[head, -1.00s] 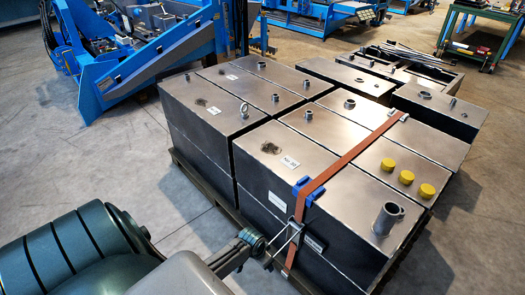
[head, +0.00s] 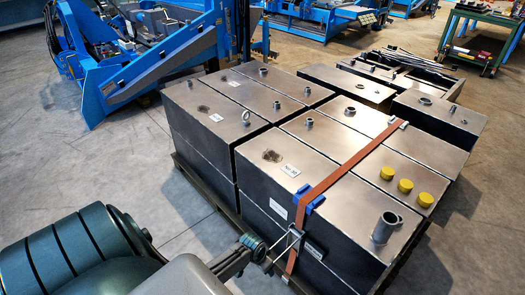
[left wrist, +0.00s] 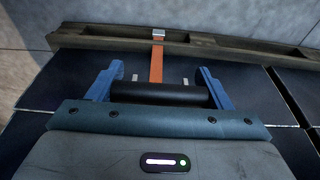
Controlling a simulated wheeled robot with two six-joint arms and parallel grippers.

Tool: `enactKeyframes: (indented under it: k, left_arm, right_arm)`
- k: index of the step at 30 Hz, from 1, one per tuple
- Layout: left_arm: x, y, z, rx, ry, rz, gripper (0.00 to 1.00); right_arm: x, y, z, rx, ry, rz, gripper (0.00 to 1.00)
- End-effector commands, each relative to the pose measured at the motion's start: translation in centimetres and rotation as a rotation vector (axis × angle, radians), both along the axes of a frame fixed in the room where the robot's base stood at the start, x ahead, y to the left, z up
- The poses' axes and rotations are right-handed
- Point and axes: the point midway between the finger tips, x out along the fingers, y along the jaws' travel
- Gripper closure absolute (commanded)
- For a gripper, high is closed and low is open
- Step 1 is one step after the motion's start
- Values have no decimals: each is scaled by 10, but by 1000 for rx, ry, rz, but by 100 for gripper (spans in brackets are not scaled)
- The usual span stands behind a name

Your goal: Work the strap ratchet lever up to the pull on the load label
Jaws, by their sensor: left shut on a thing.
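An orange strap (head: 350,168) runs over the steel tanks and down the near side, over blue corner guards (head: 311,198). The silver strap ratchet (head: 296,238) hangs on the strap at the near side. My left gripper (head: 277,249) reaches it from the left. In the left wrist view its blue fingers (left wrist: 160,90) are shut on the black lever grip (left wrist: 160,94), and the strap shows beyond it (left wrist: 156,64). White labels sit on the near side, one left of the strap (head: 279,209) and one right of it (head: 315,250). I cannot tell which is the load label. My right gripper is not in view.
The tanks stand on a wooden pallet, whose edge (left wrist: 220,47) shows in the left wrist view. Yellow caps (head: 404,186) and a pipe stub (head: 384,226) rise from the tank tops. Blue machinery (head: 150,65) stands behind. The grey floor at left is clear.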

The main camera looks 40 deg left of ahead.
Motion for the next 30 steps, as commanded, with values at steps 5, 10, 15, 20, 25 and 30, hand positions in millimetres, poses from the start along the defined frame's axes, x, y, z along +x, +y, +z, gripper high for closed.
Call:
enactKeyframes:
  k: [5,10,15,20,25,30]
  left_arm:
    - [-1,0,0,1,1,0,18]
    - [0,0,0,1,1,0,5]
    - [0,0,1,1,0,0,5]
    - [-3,1,13,2,-2,0,5]
    - [-10,2,43,2,-3,-1,5]
    - [-18,3,75,3,-2,-1,5]
  right_arm:
    - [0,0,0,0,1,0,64]
    - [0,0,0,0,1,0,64]
    - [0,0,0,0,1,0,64]
    - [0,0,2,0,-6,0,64]
    - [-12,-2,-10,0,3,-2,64]
    - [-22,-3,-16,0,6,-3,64]
